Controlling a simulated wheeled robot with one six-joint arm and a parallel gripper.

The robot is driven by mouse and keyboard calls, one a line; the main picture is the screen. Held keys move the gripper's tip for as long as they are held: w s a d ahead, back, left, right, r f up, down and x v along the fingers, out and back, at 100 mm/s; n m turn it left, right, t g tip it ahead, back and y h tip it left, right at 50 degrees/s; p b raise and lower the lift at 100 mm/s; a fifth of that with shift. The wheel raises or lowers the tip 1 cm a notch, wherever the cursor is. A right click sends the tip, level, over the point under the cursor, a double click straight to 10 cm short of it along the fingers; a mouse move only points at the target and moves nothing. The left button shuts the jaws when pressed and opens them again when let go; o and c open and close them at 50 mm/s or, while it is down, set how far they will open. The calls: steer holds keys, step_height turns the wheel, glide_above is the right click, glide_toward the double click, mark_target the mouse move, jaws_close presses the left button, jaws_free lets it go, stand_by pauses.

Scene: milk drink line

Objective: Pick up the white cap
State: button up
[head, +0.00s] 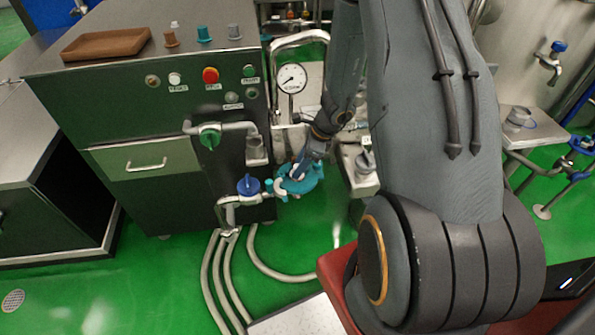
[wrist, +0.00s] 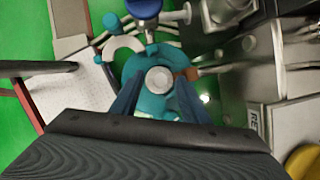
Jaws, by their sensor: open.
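A round whitish cap (wrist: 160,79) sits on top of a teal rounded body (wrist: 150,102) in the middle of the wrist view. My gripper (wrist: 160,103) is open, with one dark blue finger on each side of the picture's centre, below the cap's edges. I cannot tell whether the fingers touch the cap. In the head view my gripper (head: 299,172) points down over the teal body (head: 300,185), beside the cabinet's right front corner. The cap is hidden there by my gripper.
A blue-knobbed valve (head: 248,185) stands close to the left of the teal body. A pressure gauge (head: 291,78) and pipes rise behind. The dark cabinet (head: 140,195) carries a brown tray (head: 105,44) and several small caps. Hoses (head: 222,275) lie on the green floor.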

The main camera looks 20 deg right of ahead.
jaws_close()
